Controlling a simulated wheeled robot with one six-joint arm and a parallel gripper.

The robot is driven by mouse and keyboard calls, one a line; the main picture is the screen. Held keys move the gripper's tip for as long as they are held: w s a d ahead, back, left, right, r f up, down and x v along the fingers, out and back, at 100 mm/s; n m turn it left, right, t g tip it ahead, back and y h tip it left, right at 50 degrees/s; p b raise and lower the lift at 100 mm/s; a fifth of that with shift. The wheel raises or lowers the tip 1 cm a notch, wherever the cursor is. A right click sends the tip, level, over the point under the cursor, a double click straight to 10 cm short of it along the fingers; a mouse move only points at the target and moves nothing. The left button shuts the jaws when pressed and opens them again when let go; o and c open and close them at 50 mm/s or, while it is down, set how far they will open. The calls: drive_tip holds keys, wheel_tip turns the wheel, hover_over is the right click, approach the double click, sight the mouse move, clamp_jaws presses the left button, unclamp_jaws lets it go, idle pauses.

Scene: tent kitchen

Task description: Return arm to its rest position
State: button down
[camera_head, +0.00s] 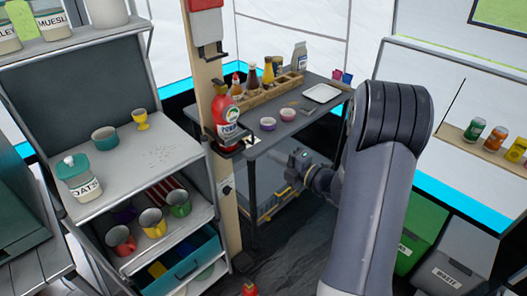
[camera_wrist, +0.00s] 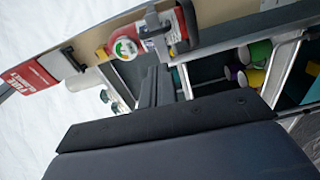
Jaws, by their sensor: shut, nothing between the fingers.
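My grey arm (camera_head: 375,190) rises at the right of centre in the head view, bent at its top. Its end, my gripper (camera_head: 293,161), points left below the dark table's front edge, partly hidden behind the arm. In the wrist view the dark fingers of my gripper (camera_wrist: 156,86) are together with nothing between them. My gripper is apart from the red fire extinguisher (camera_head: 227,120), which hangs on the wooden post (camera_head: 224,180) to its left.
The dark table (camera_head: 285,125) bears a wooden rack of bottles, bowls and a white tray (camera_head: 321,93). A shelf unit (camera_head: 125,185) with cups stands at left. Green (camera_head: 414,240) and grey (camera_head: 458,255) bins stand at right. Dark floor shows between.

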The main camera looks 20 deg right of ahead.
drive_tip(key=v, duration=0.5)
drive_tip(key=shift+s+d, duration=0.15)
drive_tip(key=shift+d, duration=0.15)
